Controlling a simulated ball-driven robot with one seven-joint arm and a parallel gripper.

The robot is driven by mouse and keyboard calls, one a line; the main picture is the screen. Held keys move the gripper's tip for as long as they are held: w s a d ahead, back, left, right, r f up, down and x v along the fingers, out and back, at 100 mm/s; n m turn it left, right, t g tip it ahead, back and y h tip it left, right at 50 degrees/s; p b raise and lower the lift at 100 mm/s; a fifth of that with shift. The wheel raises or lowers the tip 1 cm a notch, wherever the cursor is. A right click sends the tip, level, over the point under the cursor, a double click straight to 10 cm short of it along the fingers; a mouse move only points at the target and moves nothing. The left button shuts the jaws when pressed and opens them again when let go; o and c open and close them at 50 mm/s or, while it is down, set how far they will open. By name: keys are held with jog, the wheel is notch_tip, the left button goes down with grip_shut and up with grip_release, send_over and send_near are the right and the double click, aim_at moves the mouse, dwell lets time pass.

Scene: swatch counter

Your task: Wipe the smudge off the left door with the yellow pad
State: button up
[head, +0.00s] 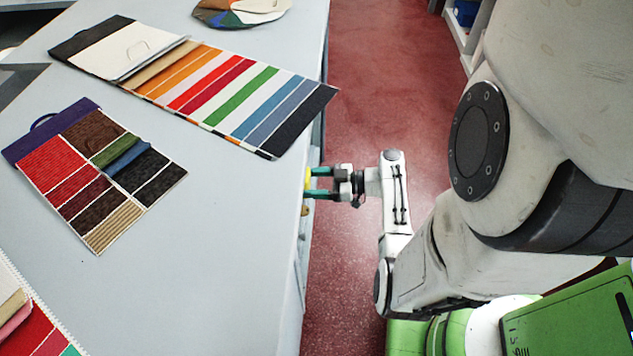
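My gripper (313,183) reaches from the right to the side of the grey counter, its two teal fingers a little apart. A small part of the yellow pad (307,180) shows at the fingertips, between them and the counter's edge; the gripper appears shut on it. The pad is at or very close to the counter's front face. That face (301,240), with the doors, is seen almost edge-on as a thin strip. I cannot make out the left door separately. The smudge is not visible from here.
The grey counter top (225,235) carries a striped swatch card (235,95), a dark red and brown swatch card (95,180), a round swatch piece (240,12) and another swatch card (35,335). The red floor (385,70) is clear beyond my arm. A shelf unit (462,35) stands at the back.

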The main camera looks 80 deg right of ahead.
aim_at(309, 169)
jog(key=shift+w, duration=0.9)
dwell(0.6)
jog(key=d+b, duration=0.3)
jog(key=shift+f, duration=0.2)
jog(key=shift+d+r+b, duration=0.15)
jog(key=shift+d+b, duration=0.15)
jog(key=shift+d, duration=0.2)
jog(key=shift+w+d+r+b, duration=0.55)
jog(key=shift+d+r+b, duration=0.3)
jog(key=shift+d+b, duration=2.65)
jog(key=shift+s+a+p, duration=0.15)
jog(key=shift+a+p, duration=0.55)
jog(key=shift+a, duration=0.55)
jog(key=shift+s+a+p, duration=0.2)
jog(key=shift+a+p, duration=0.45)
jog(key=shift+a, duration=0.55)
jog(key=shift+s+a+p, duration=0.15)
jog(key=shift+a+p, duration=0.55)
jog(key=shift+a, duration=0.55)
